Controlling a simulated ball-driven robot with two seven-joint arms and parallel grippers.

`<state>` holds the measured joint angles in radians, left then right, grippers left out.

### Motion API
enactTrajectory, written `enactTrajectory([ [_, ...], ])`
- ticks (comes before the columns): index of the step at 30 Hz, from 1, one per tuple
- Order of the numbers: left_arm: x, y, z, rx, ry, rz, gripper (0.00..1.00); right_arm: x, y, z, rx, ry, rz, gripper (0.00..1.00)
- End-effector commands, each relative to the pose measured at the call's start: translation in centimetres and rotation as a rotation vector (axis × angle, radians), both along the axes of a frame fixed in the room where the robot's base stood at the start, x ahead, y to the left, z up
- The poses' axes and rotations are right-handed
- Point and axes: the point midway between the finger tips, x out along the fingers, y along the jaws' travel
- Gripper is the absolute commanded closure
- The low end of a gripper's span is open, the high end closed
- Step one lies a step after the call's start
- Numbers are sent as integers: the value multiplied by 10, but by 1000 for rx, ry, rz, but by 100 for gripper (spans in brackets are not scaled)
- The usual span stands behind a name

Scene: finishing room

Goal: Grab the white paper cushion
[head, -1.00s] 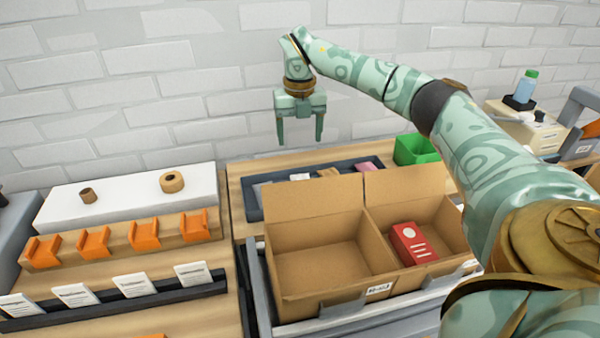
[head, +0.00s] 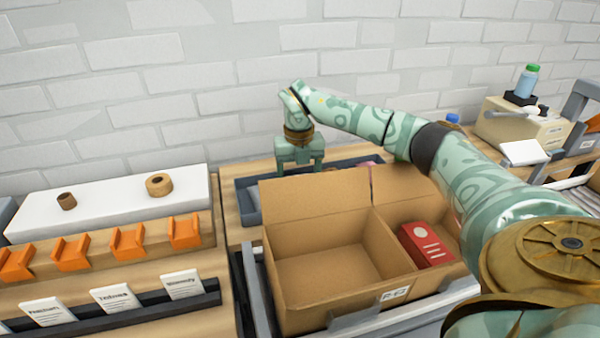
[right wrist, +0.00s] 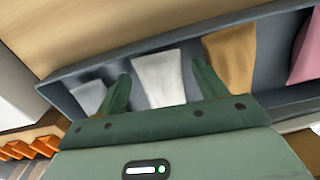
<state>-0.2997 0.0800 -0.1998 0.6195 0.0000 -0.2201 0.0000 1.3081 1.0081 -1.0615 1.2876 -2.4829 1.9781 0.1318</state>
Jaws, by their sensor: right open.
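The white paper cushion (right wrist: 158,80) lies in a dark grey tray (right wrist: 140,52), seen in the right wrist view. My right gripper (right wrist: 162,70) is open, with one finger on each side of the white cushion. I cannot tell whether the fingers touch it. In the head view my right gripper (head: 300,166) is low over the tray (head: 243,190), behind the cardboard box; the cushion is hidden there. A pale grey piece (right wrist: 88,97), a tan piece (right wrist: 232,55) and a pink piece (right wrist: 306,50) lie in the same tray. My left gripper is out of view.
An open, divided cardboard box (head: 315,195) stands in front of the tray and holds a red box (head: 427,245). A white block (head: 110,200) with two tape rolls and a rack with orange holders (head: 128,242) are at left. A white brick wall rises behind.

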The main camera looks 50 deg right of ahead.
Motion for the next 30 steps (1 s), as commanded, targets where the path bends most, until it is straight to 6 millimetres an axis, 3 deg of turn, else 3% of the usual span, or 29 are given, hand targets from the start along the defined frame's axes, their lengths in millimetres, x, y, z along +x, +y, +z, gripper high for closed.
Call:
enactTrajectory([
  [2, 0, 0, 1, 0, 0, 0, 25, 0, 0, 1, 0, -1, 0, 35],
  [6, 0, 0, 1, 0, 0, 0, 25, 0, 0, 1, 1, -1, 0, 74],
  [7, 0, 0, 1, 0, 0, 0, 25, 0, 0, 1, 1, -1, 0, 77],
  [17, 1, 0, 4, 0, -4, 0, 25, 0, 0, 9, 1, -3, 0, 77],
  [30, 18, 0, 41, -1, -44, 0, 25, 0, 1, 100, 3, -6, 0, 77],
])
